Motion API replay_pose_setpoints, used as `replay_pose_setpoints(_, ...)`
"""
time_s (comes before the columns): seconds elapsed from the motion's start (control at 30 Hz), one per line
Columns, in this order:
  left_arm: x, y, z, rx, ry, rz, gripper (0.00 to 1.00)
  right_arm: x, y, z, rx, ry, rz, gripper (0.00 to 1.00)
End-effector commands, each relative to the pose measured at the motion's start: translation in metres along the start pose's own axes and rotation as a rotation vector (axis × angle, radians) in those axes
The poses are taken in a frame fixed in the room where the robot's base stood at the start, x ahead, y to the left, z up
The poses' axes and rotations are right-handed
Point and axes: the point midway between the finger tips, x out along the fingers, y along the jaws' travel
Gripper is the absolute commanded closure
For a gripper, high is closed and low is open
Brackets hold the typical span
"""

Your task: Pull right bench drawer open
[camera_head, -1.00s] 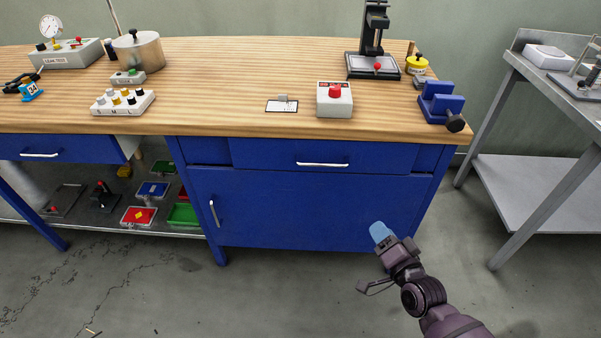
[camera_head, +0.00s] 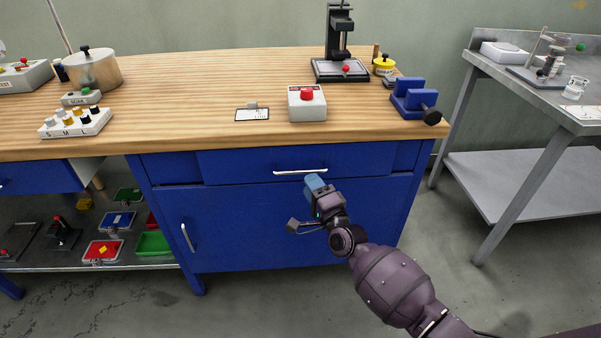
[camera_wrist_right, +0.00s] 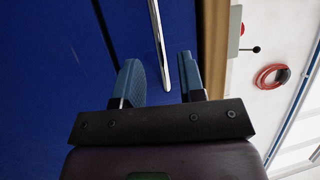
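The right bench drawer (camera_head: 235,165) is a blue front under the wooden bench top and looks shut. Its silver bar handle (camera_head: 300,172) runs level across the middle; in the right wrist view the handle (camera_wrist_right: 159,40) comes down between the two finger lines. My right gripper (camera_head: 315,182) is just below and in front of the handle. In the right wrist view the blue fingertips (camera_wrist_right: 160,78) are apart, with the handle's end between them and clear space to each side. My left gripper is not in view.
The bench top (camera_head: 190,110) holds a red-button box (camera_head: 307,104), a blue vise (camera_head: 415,100) and a black stand (camera_head: 340,68). A blue cupboard door (camera_head: 250,230) lies below the drawer. A grey side table (camera_head: 520,180) stands at right; the floor between is free.

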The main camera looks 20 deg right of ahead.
Motion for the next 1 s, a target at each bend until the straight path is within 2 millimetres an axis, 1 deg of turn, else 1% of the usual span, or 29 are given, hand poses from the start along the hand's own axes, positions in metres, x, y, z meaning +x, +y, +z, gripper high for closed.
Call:
replay_pose_setpoints(0.1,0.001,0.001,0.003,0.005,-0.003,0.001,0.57,0.019,0.003,0.001,0.0,-0.001,0.004,0.63)
replay_pose_setpoints(0.2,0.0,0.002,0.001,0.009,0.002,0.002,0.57,0.032,0.003,0.001,0.0,-0.001,0.003,0.63)
replay_pose_setpoints(0.33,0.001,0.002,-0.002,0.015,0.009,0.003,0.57,0.045,0.002,0.001,-0.001,-0.001,0.002,0.63)
replay_pose_setpoints(0.53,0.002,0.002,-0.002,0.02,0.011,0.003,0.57,0.055,0.001,0.0,-0.001,-0.001,0.002,0.63)
replay_pose_setpoints(0.8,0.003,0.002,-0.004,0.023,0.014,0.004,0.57,0.056,0.0,0.0,-0.002,-0.001,0.001,0.63)
replay_pose_setpoints(0.87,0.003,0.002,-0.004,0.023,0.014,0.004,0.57,0.056,0.001,0.0,-0.002,-0.001,0.001,0.71)
replay_pose_setpoints(1.0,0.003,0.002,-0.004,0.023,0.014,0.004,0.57,0.056,0.001,0.0,-0.002,-0.001,0.001,0.93)
